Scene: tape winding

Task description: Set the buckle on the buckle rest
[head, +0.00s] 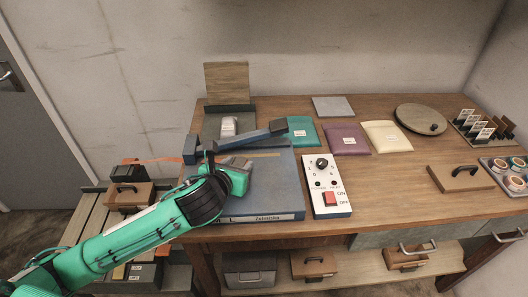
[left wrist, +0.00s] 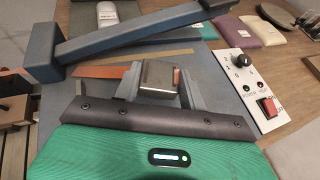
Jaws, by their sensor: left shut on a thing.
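My left gripper (head: 234,166) is over the blue-grey board (head: 275,188) with a pale strip along its back. In the left wrist view my left gripper (left wrist: 158,88) is shut on a shiny metal buckle (left wrist: 157,76), held between its grey fingers. An orange strap (left wrist: 103,72) shows left of the buckle; its join to the buckle is partly hidden by a finger. In the head view the gripper hides most of the buckle. I cannot tell which part is the buckle rest. My right gripper is not in view.
A blue-grey bar (head: 243,138) lies across the board's back, just beyond the gripper. A white control box (head: 326,187) with a knob and red switch stands right of it. Teal, purple and cream pouches lie behind.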

